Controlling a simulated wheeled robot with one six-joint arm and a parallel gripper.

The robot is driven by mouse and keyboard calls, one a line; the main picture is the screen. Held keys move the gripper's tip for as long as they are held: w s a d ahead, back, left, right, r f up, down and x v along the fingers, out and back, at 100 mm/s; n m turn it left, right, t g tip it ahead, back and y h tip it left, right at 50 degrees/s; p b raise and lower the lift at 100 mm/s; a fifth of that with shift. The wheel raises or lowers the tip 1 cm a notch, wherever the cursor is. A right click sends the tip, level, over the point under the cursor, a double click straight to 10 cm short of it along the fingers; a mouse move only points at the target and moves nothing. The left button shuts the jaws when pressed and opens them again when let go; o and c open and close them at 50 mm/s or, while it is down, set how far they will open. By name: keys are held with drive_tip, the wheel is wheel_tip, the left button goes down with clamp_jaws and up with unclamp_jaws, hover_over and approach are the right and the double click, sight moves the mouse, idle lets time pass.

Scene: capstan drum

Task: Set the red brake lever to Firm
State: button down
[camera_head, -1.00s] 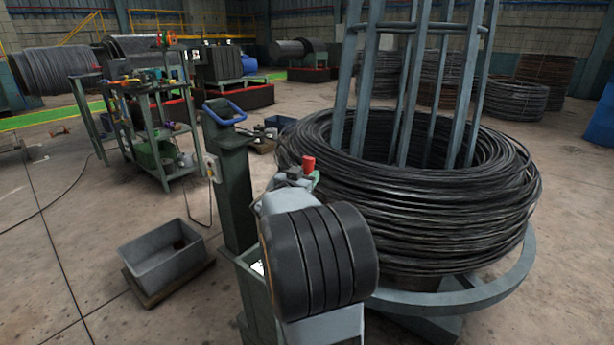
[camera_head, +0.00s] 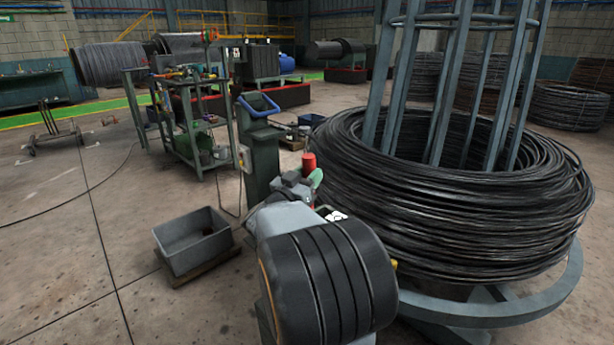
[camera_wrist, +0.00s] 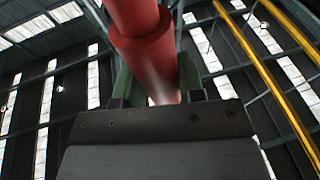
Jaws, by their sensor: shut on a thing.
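The red brake lever (camera_head: 308,162) shows as a short red grip just beyond my arm in the head view. In the wrist view the red lever (camera_wrist: 150,55) is a thick bar with a wider collar, running down from the top edge. My gripper (camera_wrist: 155,90) is shut on the red lever, with green fingers on both sides of it. In the head view my gripper (camera_head: 311,178) is partly hidden behind my own arm. The lever's base and its setting marks are not readable.
A large coil of black wire (camera_head: 440,220) on a round grey stand (camera_head: 540,300) fills the right. A green post (camera_head: 262,155) with a blue handle (camera_head: 258,105) stands behind my gripper. A grey bin (camera_head: 195,243) sits on the floor at left. Open floor lies at far left.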

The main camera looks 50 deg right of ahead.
drive_tip(key=shift+h, duration=0.7)
drive_tip(key=a, duration=0.1)
drive_tip(key=a+b, duration=0.1)
drive_tip(key=a, duration=0.3)
drive_tip(key=shift+w+f+b, duration=0.2)
drive_tip(key=shift+f+b, duration=0.05)
drive_tip(key=shift+b, duration=0.05)
drive_tip(key=c, duration=0.7)
unclamp_jaws()
drive_tip(key=shift+c, duration=0.2)
drive_tip(key=s+a+p, duration=0.2)
drive_tip(key=a, duration=1.1)
drive_tip(key=shift+f+p, duration=0.25)
drive_tip(key=shift+p, duration=0.15)
